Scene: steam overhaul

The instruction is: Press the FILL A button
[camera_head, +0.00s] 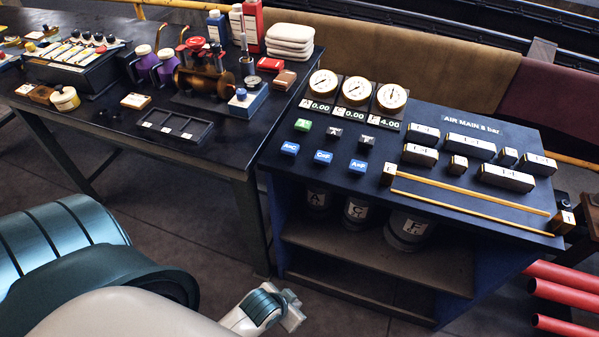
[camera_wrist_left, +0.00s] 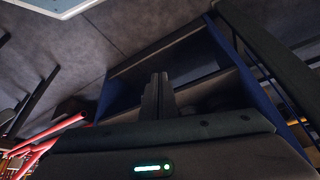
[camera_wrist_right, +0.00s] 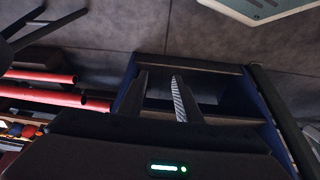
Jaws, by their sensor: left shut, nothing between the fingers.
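A blue console (camera_head: 345,175) stands on the right with its top sloping toward me. A small green button (camera_head: 302,125), its marking appearing to start with A, sits at the upper left of the button rows, below the left gauge. Two dark buttons (camera_head: 335,132) stand to its right, and three blue buttons (camera_head: 323,157) stand in the row below. My left gripper (camera_head: 293,310) is low in front of the console, well apart from the buttons; its fingers are together and empty in the left wrist view (camera_wrist_left: 160,92). My right gripper (camera_wrist_right: 159,95) has its fingers apart, with nothing between them.
Three round gauges (camera_head: 355,88) with digital readouts stand behind the buttons. Labelled blocks (camera_head: 470,145) and two yellow rods (camera_head: 470,207) lie on the console's right. A crowded dark table (camera_head: 225,155) adjoins on the left. Red pipes (camera_head: 560,290) project at lower right.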

